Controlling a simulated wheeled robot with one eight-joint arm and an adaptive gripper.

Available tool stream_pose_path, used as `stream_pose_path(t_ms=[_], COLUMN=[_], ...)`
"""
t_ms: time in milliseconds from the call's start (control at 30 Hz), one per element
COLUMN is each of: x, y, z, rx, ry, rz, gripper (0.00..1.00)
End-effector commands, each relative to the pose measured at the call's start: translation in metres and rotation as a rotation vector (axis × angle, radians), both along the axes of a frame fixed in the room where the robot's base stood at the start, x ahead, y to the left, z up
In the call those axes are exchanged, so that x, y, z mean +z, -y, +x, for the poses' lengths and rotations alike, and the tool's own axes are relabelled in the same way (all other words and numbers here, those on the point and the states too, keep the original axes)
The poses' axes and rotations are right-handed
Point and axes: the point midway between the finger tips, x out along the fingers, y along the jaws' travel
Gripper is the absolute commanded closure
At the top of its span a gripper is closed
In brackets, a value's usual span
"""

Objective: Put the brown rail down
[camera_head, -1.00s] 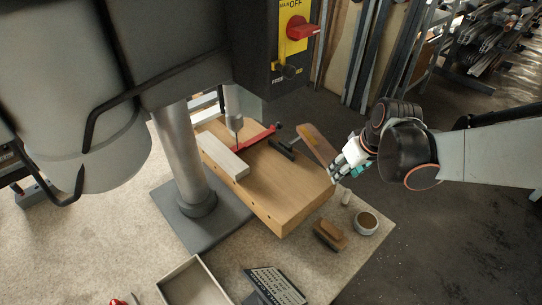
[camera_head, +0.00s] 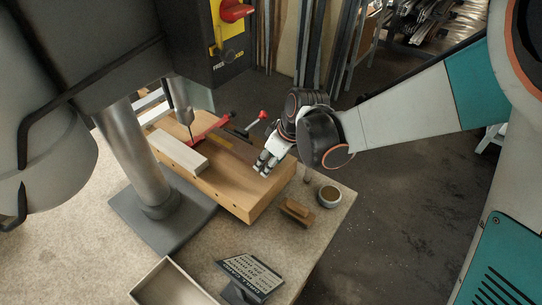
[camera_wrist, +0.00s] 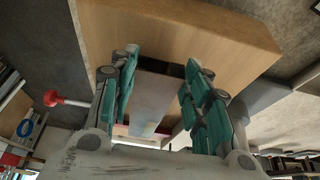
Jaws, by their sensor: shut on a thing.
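My gripper (camera_head: 264,166) is at the right part of the wooden drill-press board (camera_head: 232,196). It is shut on the brown rail (camera_head: 236,150), which extends left from the fingers, low over the board toward the drill. In the wrist view, the rail (camera_wrist: 152,100) lies between the two teal fingers and looks pale and foreshortened. The wooden board (camera_wrist: 180,40) fills the top of that view. I cannot tell whether the rail touches the board. The fingers hide its near end.
A pale plank (camera_head: 177,152) lies along the board's left side. A red clamp (camera_head: 211,128) and another red-ended clamp (camera_head: 256,120) are behind. The drill (camera_head: 188,117) hangs above.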

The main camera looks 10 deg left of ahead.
Motion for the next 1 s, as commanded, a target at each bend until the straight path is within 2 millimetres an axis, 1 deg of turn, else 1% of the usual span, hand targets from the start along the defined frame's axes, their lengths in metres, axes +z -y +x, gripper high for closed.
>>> stream_pose_path(t_ms=[33,100,367,467,500,567,900,1000], x=[-0.0100,-0.0166,-0.0168,-0.0199,-0.0194,-0.0190,-0.0184,-0.0147], y=[-0.0001,0.0000,0.0001,0.0001,0.0001,0.0001,0.0001,0.0002], z=[0.0007,0.0003,0.0002,0.0002,0.0002,0.0001,0.0002,0.0001], rx=[0.000,0.000,-0.001,-0.001,-0.001,-0.001,-0.001,-0.001], ry=[0.000,0.000,0.000,0.000,0.000,0.000,0.000,0.000], rz=[0.000,0.000,0.000,0.000,0.000,0.000,0.000,0.000], gripper=[0.86,0.86,0.86,0.86,0.50,0.36,0.36,0.36])
